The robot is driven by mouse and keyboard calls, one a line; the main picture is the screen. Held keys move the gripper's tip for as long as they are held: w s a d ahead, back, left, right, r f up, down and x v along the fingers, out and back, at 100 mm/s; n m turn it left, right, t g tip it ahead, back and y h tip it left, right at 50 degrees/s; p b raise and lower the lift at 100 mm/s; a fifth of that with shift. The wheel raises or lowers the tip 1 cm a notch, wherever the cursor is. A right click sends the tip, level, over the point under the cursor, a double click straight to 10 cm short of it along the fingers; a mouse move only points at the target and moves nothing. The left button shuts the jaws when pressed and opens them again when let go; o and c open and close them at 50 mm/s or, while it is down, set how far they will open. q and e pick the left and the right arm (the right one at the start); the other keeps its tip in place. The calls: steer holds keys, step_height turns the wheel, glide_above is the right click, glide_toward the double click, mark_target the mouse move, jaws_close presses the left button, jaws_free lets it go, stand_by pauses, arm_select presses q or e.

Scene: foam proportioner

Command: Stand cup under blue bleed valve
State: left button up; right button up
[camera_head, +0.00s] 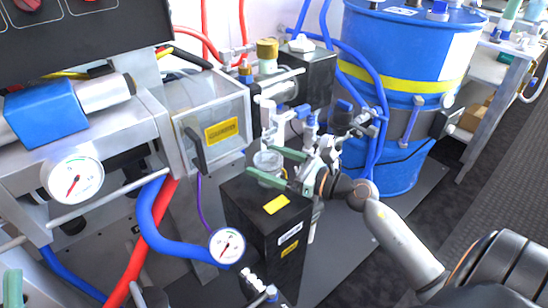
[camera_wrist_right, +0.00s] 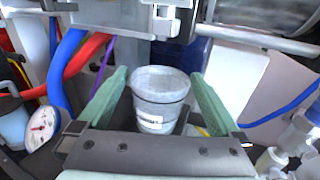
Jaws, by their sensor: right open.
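A clear grey cup (camera_head: 267,161) with a pale label stands upright at the back of a black box's top in the head view. It also shows in the right wrist view (camera_wrist_right: 160,98). My right gripper (camera_head: 278,166) is open, with its green fingers on either side of the cup; small gaps show between cup and fingers in the wrist view. Small blue-capped valve fittings (camera_head: 311,124) are just behind and right of the cup; which is the bleed valve I cannot tell. A green finger, likely my left gripper (camera_head: 12,286), shows at the lower left edge.
The black box (camera_head: 262,222) has yellow and white labels. A pressure gauge (camera_head: 227,246) and thick blue and red hoses are to its left. A large blue drum (camera_head: 410,50) stands behind at the right. In the wrist view, a clear block (camera_wrist_right: 165,20) hangs close above the cup.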

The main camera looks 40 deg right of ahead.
steer(key=shift+r, duration=0.3)
steer(key=v, duration=1.2)
steer(key=s+a+r+m+t+y, duration=0.3)
steer(key=a+r+m, duration=0.5)
steer(key=a+m, duration=0.3)
steer(key=s+a+r+m+t+y, duration=0.3)
steer(key=a+r+m, duration=0.5)
steer(key=m, duration=0.9)
steer(key=shift+s+a+r+y+b, duration=0.4)
steer(key=shift+a+y, duration=0.4)
steer(key=shift+a, duration=0.8)
